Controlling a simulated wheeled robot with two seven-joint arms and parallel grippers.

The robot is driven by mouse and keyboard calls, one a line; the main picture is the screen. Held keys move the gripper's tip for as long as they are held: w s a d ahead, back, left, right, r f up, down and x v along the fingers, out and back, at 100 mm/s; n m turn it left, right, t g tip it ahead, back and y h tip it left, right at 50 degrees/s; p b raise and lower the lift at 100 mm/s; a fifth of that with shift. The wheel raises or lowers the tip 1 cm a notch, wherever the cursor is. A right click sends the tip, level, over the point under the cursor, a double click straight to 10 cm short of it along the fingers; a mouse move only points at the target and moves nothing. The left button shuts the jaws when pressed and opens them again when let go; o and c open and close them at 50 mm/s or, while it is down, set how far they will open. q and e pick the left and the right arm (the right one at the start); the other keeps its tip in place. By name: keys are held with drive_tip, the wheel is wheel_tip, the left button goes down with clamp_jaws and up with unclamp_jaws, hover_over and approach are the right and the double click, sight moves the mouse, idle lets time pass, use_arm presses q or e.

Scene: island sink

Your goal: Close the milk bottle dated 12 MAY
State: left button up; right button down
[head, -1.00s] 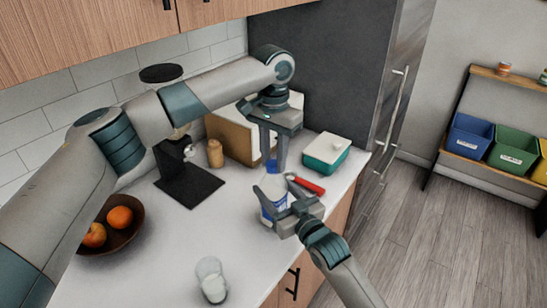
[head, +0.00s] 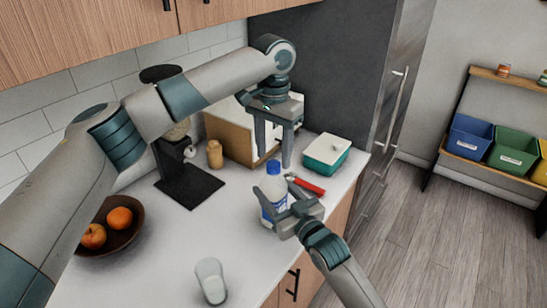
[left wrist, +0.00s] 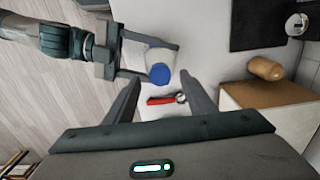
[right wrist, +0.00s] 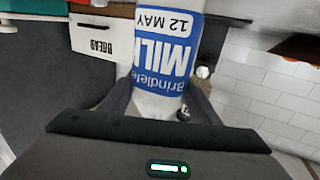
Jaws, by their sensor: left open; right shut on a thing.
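The white milk bottle (head: 272,190) stands upright near the counter's front edge. Its blue label reads "12 MAY" in the right wrist view (right wrist: 163,50), upside down. A blue cap (head: 273,167) sits on its top; the cap also shows in the left wrist view (left wrist: 160,73). Whether it is fully tight cannot be told. My right gripper (head: 277,213) is shut on the bottle's body from the front right. My left gripper (head: 275,160) points down, open and empty, just above and behind the cap, apart from it.
A red-handled tool (head: 308,186) lies just behind the bottle. A glass (head: 211,281) and fruit bowl (head: 125,240) are nearer.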

use_arm(q)
wheel_tip(320, 180, up, 10)
drive_tip(key=shift+f, duration=0.15)
idle(0.3)
use_arm(e)
drive_tip(key=c, duration=0.6)
unclamp_jaws()
drive_tip(key=shift+o, duration=0.2)
drive_tip(key=shift+s, duration=0.1)
drive_tip(key=shift+s+d+f, duration=0.1)
drive_tip(key=shift+s+d, duration=0.25)
drive_tip(key=shift+s, duration=0.1)
use_arm(q)
wheel_tip(320, 180, down, 4)
drive_tip(key=b, duration=0.4)
drive_tip(key=shift+f, duration=0.2)
drive_tip(key=shift+f+b, duration=0.1)
drive_tip(key=shift+b, duration=0.2)
use_arm(e)
drive_tip(key=v, duration=1.6)
use_arm(q)
drive_tip(key=shift+f, duration=0.1)
use_arm(e)
drive_tip(key=shift+s+d, duration=0.1)
drive_tip(key=shift+d, duration=0.05)
